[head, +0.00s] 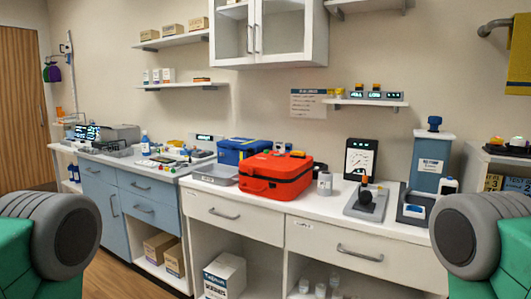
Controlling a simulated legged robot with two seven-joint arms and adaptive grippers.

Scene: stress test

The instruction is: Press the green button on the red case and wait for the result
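The red case (276,178) sits closed on the white counter, near the middle of the head view. A dark handle shows on its front side. Small dark and coloured parts show on and around its top, but I cannot make out a green button for certain. Neither of my grippers is in view. Only grey and green parts of my own arms show at the lower left and lower right edges, well apart from the case.
A blue case (243,150) stands behind the red case. A grey tray (215,174) is to its left and a small grey canister (324,183) to its right. A dial panel (360,159) and a device with a black knob (367,200) stand farther right. Drawers (232,215) are below the counter.

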